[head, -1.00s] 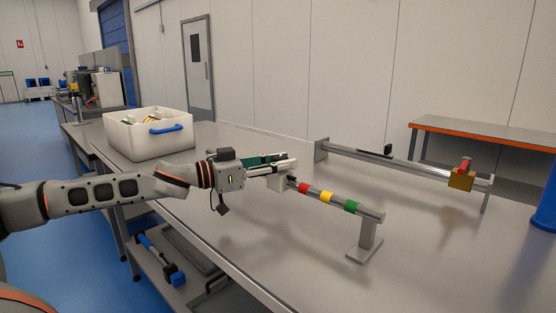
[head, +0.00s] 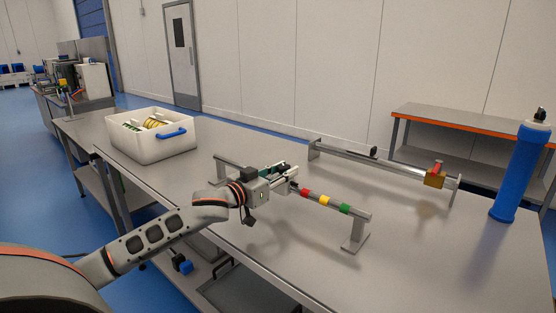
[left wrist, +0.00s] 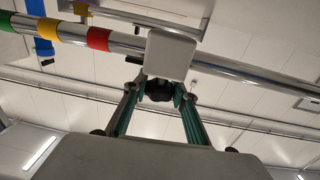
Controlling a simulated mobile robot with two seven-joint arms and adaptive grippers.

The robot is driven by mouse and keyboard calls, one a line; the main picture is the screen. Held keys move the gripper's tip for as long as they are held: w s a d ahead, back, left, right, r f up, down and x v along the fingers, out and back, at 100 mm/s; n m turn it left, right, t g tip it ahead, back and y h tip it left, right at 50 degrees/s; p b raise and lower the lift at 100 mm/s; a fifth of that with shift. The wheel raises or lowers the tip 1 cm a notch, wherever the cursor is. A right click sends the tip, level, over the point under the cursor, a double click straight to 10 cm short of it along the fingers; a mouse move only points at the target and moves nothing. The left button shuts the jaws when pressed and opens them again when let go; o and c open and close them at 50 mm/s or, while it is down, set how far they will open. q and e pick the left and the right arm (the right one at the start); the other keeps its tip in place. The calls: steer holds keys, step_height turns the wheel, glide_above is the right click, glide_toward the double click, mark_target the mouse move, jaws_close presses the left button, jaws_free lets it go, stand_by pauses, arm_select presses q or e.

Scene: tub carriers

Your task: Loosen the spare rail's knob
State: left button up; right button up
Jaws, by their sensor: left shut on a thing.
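The near rail (head: 360,214) is a grey bar on posts with red, yellow and green bands near its right end. A pale block sits around the bar beside the red band and shows clearly in the left wrist view (left wrist: 171,53). My left gripper (left wrist: 160,92) is at this block, its green-sided fingers shut on a dark round knob (left wrist: 159,87) at the block's side. In the head view the left gripper (head: 285,176) hides most of the block and the knob. A second rail (head: 400,168) stands farther back. My right gripper is out of view.
The far rail carries a small black piece (head: 373,152) and a brass block (head: 434,180) with a red top. A white tub (head: 165,149) with a blue handle stands at the left. A blue cylinder (head: 516,175) stands at the right. Bare table lies between the rails.

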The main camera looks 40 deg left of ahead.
arm_select(q)
steer(key=shift+d+r+n+y+p, duration=0.1)
steer(key=shift+n+y+p, duration=0.6)
steer(key=shift+y+p, duration=0.35)
steer(key=shift+n+y+p, duration=0.7)
steer(key=shift+y+p, duration=0.05)
steer(key=shift+y, duration=0.2)
steer(key=y, duration=0.1)
steer(key=n+y, duration=0.1)
steer(key=shift+f+y, duration=0.25)
steer(key=shift+y, duration=0.05)
steer(key=shift+f+n+g+y, duration=0.1)
steer(key=shift+n+g+y, duration=0.4)
steer(key=shift+n+y, duration=0.45)
steer(key=shift+n+g+y+b, duration=0.4)
steer(key=shift+n+y, duration=0.15)
steer(key=shift+y, duration=0.4)
steer(key=o, duration=1.1)
steer(key=shift+r, duration=0.2)
